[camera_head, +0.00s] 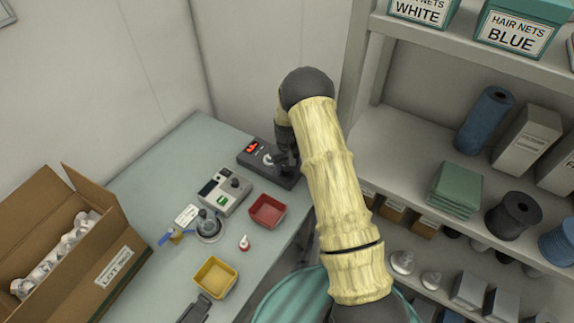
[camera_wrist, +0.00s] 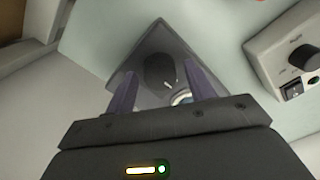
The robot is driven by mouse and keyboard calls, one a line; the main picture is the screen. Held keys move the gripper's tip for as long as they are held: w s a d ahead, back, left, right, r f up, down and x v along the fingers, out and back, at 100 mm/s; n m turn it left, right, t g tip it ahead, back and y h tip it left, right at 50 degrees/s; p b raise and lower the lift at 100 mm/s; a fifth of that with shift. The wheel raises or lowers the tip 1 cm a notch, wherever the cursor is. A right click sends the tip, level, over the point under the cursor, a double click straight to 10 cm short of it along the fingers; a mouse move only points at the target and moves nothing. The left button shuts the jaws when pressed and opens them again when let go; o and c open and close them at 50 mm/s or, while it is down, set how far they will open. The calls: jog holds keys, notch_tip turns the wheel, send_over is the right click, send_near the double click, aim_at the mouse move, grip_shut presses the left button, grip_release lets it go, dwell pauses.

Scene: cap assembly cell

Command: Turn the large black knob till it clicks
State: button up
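A dark box (camera_head: 256,150) with a red display stands at the back of the bench in the head view. My gripper (camera_head: 284,160) is over its right part and hides some of it. In the wrist view a large black knob (camera_wrist: 160,70) sits on the dark box, between the two fingers of my gripper (camera_wrist: 159,72). The fingers are apart, with a gap showing on each side of the knob. I cannot tell how far down the fingers reach. A pale ring shows partly behind the right finger.
A grey device (camera_head: 223,191) with a smaller black knob (camera_head: 235,183) stands just left of the dark box. An open carton (camera_head: 75,265) is at left, shelving (camera_head: 400,130) at right.

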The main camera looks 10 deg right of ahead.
jog(key=c, duration=0.8)
jog(key=shift+o, duration=0.2)
jog(key=shift+m+b, duration=0.4)
jog(key=m+b, duration=0.2)
jog(key=m, duration=0.2)
jog(key=shift+f+b, duration=0.1)
jog(key=shift+b, duration=0.25)
jog(key=m+b, duration=0.1)
jog(key=m, duration=0.5)
jog(key=shift+m+b, duration=0.4)
jog(key=m, duration=0.6)
jog(key=shift+w, duration=0.1)
jog(key=m, duration=0.7)
jog(key=shift+r+p, duration=0.2)
jog(key=shift+p, duration=0.2)
